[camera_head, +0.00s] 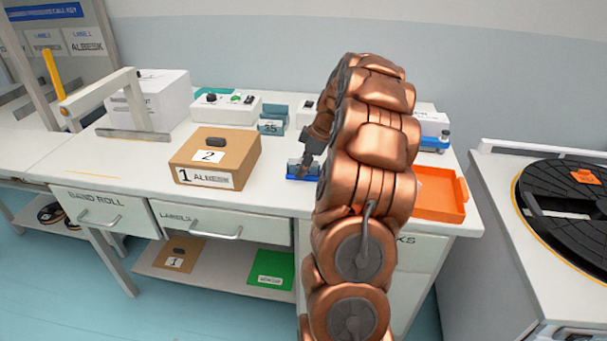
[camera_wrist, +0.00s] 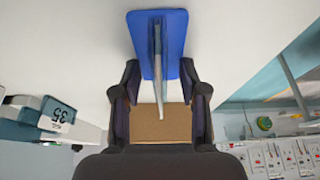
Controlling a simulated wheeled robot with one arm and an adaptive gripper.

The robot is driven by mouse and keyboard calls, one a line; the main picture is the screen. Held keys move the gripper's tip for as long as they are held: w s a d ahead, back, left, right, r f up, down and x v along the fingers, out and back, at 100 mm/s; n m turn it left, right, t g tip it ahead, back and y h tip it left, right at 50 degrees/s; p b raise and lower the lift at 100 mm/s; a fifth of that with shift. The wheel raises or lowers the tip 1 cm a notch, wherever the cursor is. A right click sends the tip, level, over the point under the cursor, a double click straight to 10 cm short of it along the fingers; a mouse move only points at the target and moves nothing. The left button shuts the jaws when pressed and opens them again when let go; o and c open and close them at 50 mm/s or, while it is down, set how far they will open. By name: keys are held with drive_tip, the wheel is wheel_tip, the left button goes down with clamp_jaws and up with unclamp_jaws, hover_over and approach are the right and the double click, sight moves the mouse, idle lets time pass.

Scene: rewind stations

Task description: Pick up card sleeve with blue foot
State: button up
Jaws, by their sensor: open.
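The card sleeve stands on its blue foot on the white worktop, seen in the head view (camera_head: 303,176) just right of the cardboard box. In the wrist view the card sleeve (camera_wrist: 158,58) shows as a thin grey upright plate seen edge-on, rising from the blue foot. My gripper (camera_wrist: 160,76) is open, with one finger on each side of the plate and visible gaps between. In the head view my gripper (camera_head: 308,158) is at the sleeve, partly hiding it. My arm hides the worktop to the right.
The cardboard box (camera_head: 218,157) stands close on the left. An orange tray (camera_head: 440,213) is right of my arm, with another blue-based item (camera_head: 436,144) behind it. A teal bin marked 35 (camera_head: 272,127) and a white control box (camera_head: 226,107) stand behind.

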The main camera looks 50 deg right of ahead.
idle(0.5)
drive_tip(key=shift+f, duration=0.1)
clamp_jaws()
